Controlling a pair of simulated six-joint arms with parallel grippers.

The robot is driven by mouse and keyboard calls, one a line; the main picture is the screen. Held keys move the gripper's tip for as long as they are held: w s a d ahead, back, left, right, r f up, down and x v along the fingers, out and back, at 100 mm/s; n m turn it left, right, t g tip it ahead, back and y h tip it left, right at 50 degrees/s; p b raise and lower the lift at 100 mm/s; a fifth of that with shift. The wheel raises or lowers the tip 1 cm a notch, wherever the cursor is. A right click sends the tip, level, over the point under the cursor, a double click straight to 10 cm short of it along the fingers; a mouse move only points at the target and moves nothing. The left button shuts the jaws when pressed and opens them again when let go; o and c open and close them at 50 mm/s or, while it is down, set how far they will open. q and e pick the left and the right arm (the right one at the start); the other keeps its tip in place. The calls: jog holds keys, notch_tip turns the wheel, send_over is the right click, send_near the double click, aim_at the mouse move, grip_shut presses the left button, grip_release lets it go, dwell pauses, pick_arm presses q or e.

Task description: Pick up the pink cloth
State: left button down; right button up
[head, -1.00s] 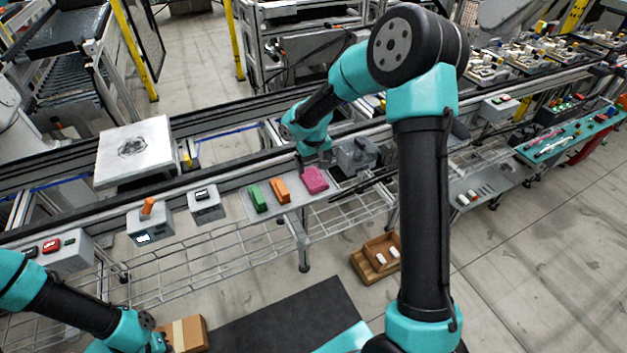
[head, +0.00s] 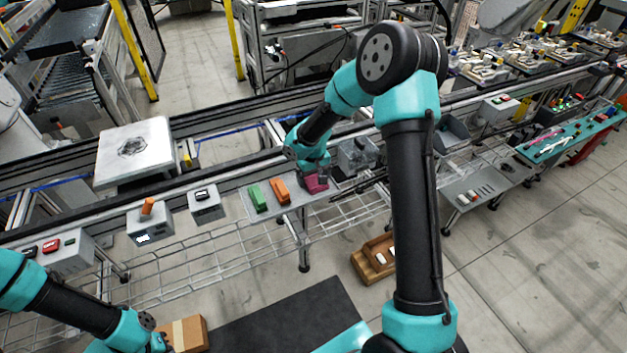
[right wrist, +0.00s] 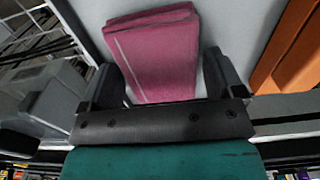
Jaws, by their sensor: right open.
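The pink cloth (head: 316,184) lies folded on the grey shelf plate (head: 296,211) in the head view, partly covered by my right gripper (head: 313,178). In the right wrist view the cloth (right wrist: 155,50) shows as a folded stack, with its near end between the two fingers of my right gripper (right wrist: 163,82). The fingers are open, one on each side of the cloth, with a gap at the right finger. My left arm shows at the lower left of the head view, but its fingers do not show.
The orange block (right wrist: 295,55) is beyond the right finger in the wrist view.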

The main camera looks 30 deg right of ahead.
aim_at(313, 177)
dwell(0.4)
jog(key=c, duration=0.7)
jog(key=shift+r, duration=0.1)
jog(key=shift+r, duration=0.45)
notch_tip(313, 177, up, 3)
jog(key=shift+f, duration=0.15)
jog(key=s+a+r, duration=0.1)
jog(key=s+a, duration=0.7)
jog(key=s, duration=0.5)
jog(key=shift+s+a, duration=0.2)
jog(key=shift+s, duration=0.15)
jog(key=shift+r, duration=0.1)
